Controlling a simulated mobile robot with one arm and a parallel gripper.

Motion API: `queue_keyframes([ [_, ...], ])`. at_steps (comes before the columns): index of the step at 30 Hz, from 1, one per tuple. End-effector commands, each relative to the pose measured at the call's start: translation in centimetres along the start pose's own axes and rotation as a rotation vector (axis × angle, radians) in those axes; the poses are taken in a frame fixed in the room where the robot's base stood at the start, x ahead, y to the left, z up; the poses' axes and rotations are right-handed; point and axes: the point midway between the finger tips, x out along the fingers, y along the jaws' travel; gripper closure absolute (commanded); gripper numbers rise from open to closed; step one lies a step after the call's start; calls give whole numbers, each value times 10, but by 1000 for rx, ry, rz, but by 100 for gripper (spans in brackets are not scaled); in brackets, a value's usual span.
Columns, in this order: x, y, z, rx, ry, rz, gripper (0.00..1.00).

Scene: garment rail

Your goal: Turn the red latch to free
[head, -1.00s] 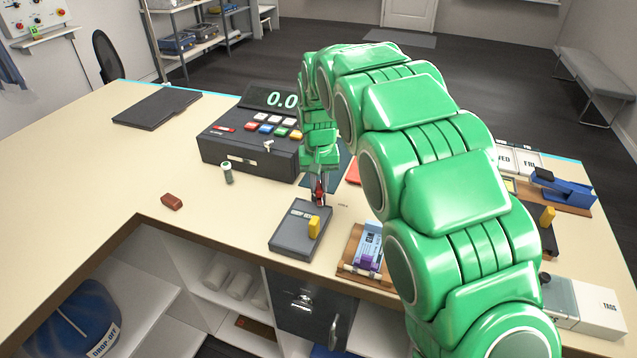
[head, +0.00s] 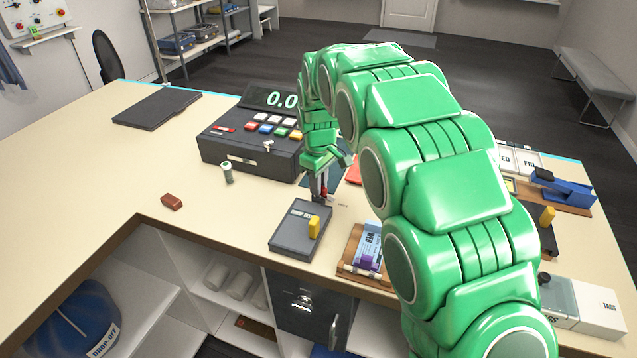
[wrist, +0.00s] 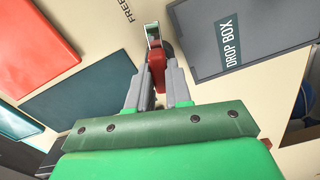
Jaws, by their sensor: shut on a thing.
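The red latch (wrist: 157,72) shows in the wrist view between the two grey fingers of my gripper (wrist: 154,82). The fingers are closed on it from both sides. Past the red part is a dark piece with a pale metal end, by the edge of the grey drop box (wrist: 235,35). The word FREE (wrist: 127,8) is printed on the counter up and left of the latch. In the head view my gripper (head: 321,194) is down at the far edge of the drop box (head: 290,242), and the latch is mostly hidden by the fingers.
A yellow tab (head: 314,227) stands on the drop box. A wooden tray (head: 348,255) with a card lies to its right. The cash register (head: 250,145) is behind on the left, with a small bottle (head: 227,174) and a brown block (head: 172,202) on open counter.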

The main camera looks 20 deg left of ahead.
Motion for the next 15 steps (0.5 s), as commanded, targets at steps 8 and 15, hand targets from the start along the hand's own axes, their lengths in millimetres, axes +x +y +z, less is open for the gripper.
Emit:
queue_keyframes([
  [8,-1,0,-1,-103,3,1,100],
  [15,-1,0,-1,-130,3,2,100],
])
